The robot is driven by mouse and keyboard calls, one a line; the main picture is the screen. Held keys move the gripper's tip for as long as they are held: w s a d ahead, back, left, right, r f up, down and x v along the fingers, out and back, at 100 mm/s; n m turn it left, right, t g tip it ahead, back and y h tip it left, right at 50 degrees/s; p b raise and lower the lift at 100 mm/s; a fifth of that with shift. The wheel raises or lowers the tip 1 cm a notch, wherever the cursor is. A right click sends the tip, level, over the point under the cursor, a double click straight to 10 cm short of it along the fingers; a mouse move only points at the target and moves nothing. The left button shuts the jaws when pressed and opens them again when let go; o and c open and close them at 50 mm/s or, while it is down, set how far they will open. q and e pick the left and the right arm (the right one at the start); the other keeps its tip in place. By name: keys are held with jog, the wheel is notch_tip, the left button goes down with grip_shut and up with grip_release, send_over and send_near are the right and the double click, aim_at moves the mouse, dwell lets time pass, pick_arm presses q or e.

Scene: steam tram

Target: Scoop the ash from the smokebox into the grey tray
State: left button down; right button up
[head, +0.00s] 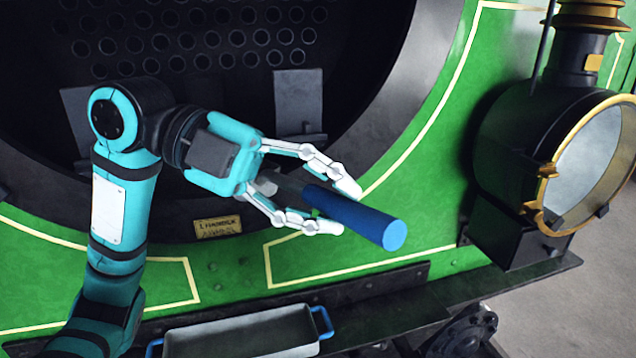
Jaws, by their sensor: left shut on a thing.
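My left gripper (338,208) is shut on a tool with a thick blue handle (362,216). The handle points down to the right, toward the camera. A short grey shaft shows between the fingers; the tool's far end is hidden behind the gripper and arm. The gripper is in front of the lower rim of the open smokebox (375,125). The smokebox floor is dark and partly covered by my arm; I cannot make out ash. The grey tray (240,333) with blue end handles is at the bottom edge, below the gripper, and its visible inside looks empty. My right gripper is not in view.
A tube plate with several round holes is at the back of the smokebox, with grey upright plates (299,101) below it. The green front (440,190) surrounds the opening. A large brass-rimmed lamp (560,165) juts out at right. A dark ledge (390,312) runs along the bottom.

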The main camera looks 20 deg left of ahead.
aim_at(348, 224)
pick_arm(q)
jog(key=shift+s+d+r, duration=0.1)
jog(key=shift+s+d, duration=0.4)
jog(key=shift+s, duration=0.35)
jog(key=shift+s+d+r, duration=0.1)
jog(key=shift+s+d, duration=0.4)
jog(key=shift+s, duration=0.35)
jog(key=s+d+b, duration=0.1)
jog(key=s+d, duration=0.4)
jog(key=s, duration=0.3)
jog(key=s+d+b, duration=0.1)
jog(key=s+d, duration=0.4)
jog(key=s, duration=0.4)
jog(key=shift+d+r, duration=0.3)
jog(key=shift+r, duration=0.05)
